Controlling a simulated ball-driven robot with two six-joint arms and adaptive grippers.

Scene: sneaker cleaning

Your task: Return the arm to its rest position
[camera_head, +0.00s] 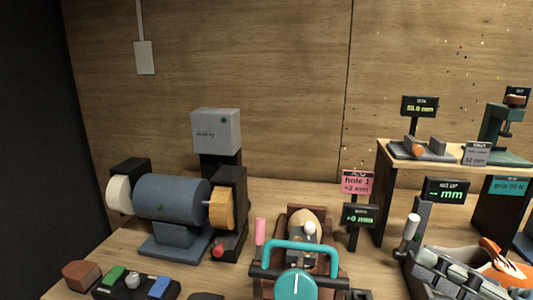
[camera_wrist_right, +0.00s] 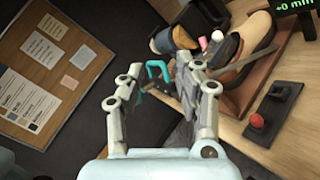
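My right gripper (camera_wrist_right: 157,78) is open in the right wrist view, with nothing between its two grey fingers. In the head view what looks like its grey linkage (camera_head: 445,279) shows at the lower right, partly cut off by the frame. It overlaps an orange and white sneaker (camera_head: 500,264). To its left is a brown stretching device (camera_head: 333,268) with a teal handle and dial (camera_head: 296,284). The device also shows at the upper right of the right wrist view (camera_wrist_right: 268,72), apart from the fingers. My left gripper is not in view.
A blue motor with buffing wheels (camera_head: 171,198) stands at the left. A button panel (camera_head: 136,284) lies in front of it. A raised shelf (camera_head: 420,156) with gauges is at the right. In the wrist view a red knob (camera_wrist_right: 257,120) is on the table; dark floor lies leftward.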

